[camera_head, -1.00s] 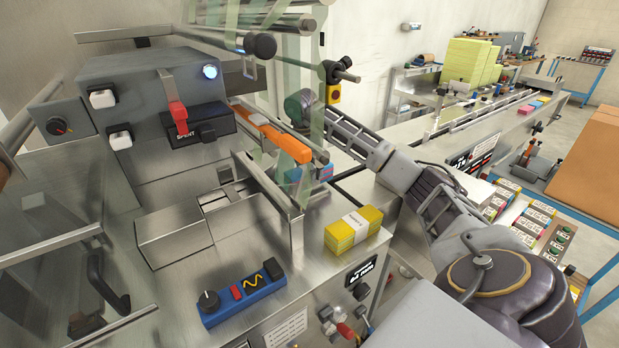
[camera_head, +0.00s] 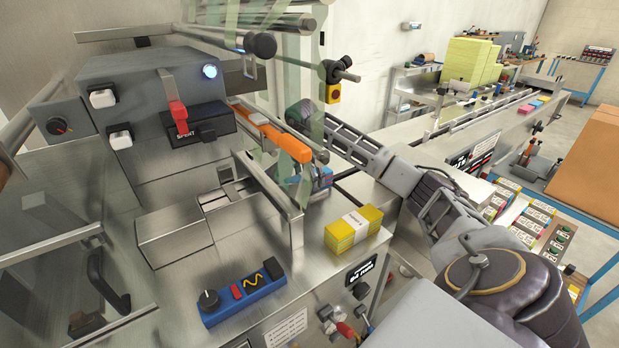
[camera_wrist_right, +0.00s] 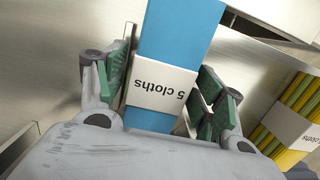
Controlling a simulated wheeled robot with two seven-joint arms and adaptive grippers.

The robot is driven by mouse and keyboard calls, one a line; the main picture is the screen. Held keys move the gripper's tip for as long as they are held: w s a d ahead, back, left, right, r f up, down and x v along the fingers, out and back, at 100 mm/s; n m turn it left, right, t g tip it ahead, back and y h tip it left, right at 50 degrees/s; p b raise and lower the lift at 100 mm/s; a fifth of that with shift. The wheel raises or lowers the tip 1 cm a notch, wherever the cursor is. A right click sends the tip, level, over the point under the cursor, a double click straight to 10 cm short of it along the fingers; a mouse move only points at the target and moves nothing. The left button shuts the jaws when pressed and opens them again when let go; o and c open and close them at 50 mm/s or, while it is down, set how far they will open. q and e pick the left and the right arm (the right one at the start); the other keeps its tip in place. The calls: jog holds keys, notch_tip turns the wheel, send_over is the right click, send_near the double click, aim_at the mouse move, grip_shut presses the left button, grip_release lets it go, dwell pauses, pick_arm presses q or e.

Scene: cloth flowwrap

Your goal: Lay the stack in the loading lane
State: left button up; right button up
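A blue cloth stack with a white "5 cloths" band (camera_wrist_right: 165,85) lies between the fingers of my right gripper (camera_wrist_right: 165,88) in the right wrist view. The green finger pads stand on either side, very close to it; I see no clear grip. In the head view the right gripper (camera_head: 318,172) is down beside the metal upright, largely hiding the blue stack (camera_head: 323,184). A second stack, yellow with a white band (camera_head: 353,230), lies on the steel deck and also shows in the right wrist view (camera_wrist_right: 293,118). I cannot make out for certain which channel is the loading lane. My left gripper is out of view.
An orange bar (camera_head: 285,142) and hanging clear film (camera_head: 290,95) are close to the right gripper. A blue control box (camera_head: 242,297) sits at the front of the deck. Steel plates and an upright (camera_head: 297,228) border the deck's left side.

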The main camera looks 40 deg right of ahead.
jog(key=shift+r, duration=0.4)
jog(key=shift+a+r, duration=0.1)
jog(key=shift+r, duration=0.55)
notch_tip(320, 180, up, 5)
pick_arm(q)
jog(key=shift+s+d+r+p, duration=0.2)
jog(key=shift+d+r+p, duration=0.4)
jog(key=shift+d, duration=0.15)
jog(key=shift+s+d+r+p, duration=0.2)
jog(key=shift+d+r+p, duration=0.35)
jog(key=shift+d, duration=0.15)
pick_arm(e)
notch_tip(320, 180, up, 5)
send_over(308, 190)
jog(key=shift+w+a, duration=0.1)
jog(key=shift+a, duration=0.25)
